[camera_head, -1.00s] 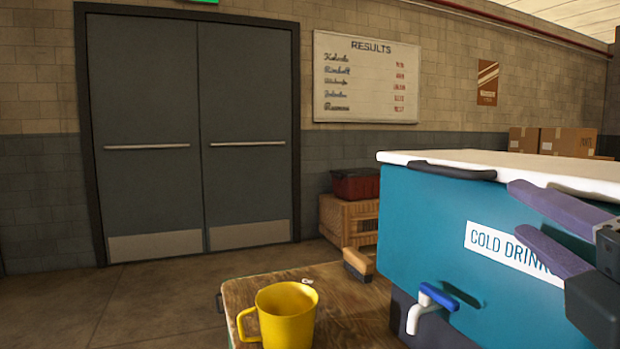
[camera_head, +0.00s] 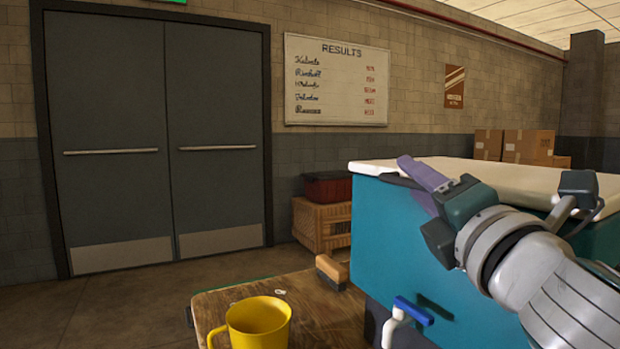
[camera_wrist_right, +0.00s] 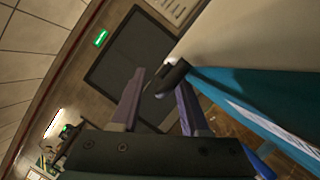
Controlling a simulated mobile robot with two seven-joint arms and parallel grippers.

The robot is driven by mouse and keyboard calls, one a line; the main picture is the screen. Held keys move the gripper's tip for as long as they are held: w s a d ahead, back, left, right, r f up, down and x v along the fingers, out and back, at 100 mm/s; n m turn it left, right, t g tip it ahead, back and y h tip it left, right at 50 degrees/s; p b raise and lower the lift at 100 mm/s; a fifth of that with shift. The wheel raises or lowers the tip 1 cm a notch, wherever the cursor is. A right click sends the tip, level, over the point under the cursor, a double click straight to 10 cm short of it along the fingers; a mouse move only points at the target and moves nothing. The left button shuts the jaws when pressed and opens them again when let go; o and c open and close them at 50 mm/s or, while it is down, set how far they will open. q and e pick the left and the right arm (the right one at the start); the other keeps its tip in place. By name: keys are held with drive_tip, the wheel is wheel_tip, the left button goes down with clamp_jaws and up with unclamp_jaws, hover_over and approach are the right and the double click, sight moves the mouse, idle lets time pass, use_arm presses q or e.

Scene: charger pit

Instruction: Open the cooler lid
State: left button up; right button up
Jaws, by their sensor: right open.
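The teal cooler (camera_head: 385,245) stands at the right on a wooden table, and its white lid (camera_head: 480,171) is closed. A dark handle (camera_head: 394,180) sticks out at the lid's near left corner. My right gripper (camera_head: 409,174) is open at this handle, one purple finger above it and one lower along the cooler's front. In the right wrist view the handle (camera_wrist_right: 172,78) shows between the fingertips (camera_wrist_right: 159,80), closer to the right finger; I cannot tell whether they touch. My right forearm hides most of the cooler's front and its label. My left gripper is out of view.
A yellow mug (camera_head: 258,324) stands on the wooden table (camera_head: 225,300), left of the cooler's blue-handled tap (camera_head: 412,311). A wood-backed brush (camera_head: 331,270) lies behind. A wicker crate with a red box (camera_head: 327,188) stands by the wall. The space above the lid is clear.

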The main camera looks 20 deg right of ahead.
clamp_jaws()
idle(0.3)
idle(1.1)
